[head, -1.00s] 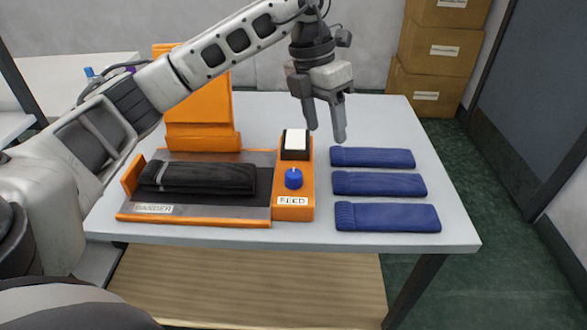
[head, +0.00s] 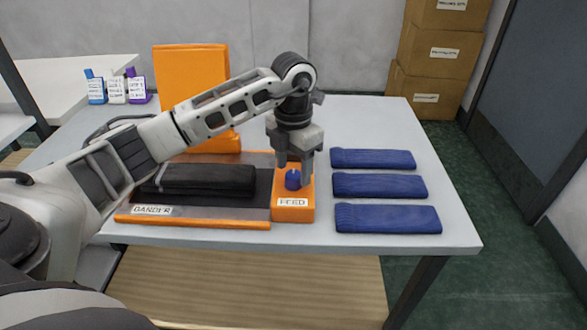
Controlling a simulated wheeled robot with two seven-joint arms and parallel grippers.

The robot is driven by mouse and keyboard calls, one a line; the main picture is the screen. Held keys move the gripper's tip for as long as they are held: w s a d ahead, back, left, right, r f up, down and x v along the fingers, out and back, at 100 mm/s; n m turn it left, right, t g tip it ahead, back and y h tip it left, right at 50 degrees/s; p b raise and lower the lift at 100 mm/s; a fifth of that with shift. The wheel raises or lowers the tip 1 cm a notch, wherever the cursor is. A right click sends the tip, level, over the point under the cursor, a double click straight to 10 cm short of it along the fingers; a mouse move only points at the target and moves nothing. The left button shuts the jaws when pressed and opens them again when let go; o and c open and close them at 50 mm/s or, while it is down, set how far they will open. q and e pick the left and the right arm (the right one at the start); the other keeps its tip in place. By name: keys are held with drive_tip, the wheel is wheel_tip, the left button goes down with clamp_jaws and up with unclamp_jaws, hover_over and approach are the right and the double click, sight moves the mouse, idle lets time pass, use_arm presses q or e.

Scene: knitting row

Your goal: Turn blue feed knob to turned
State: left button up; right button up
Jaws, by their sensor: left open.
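The blue feed knob (head: 293,181) sits on top of the orange control box, above the white FEED label (head: 292,202). My left gripper (head: 294,172) points down over the box with its fingers apart. One fingertip is at the left of the knob and the other at its right, close around it. I cannot tell whether the fingers touch the knob. The white rocker switch behind the knob is hidden by the gripper. My right gripper is not in view.
Left of the box, a folded black knit piece (head: 205,180) lies on the orange-edged machine bed (head: 190,224). An upright orange panel (head: 190,85) stands behind. Several folded blue knit pieces (head: 388,218) lie at the right. The back right of the table (head: 370,120) is clear.

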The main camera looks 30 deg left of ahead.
use_arm(q)
drive_tip(key=shift+f, duration=0.85)
drive_tip(key=c, duration=1)
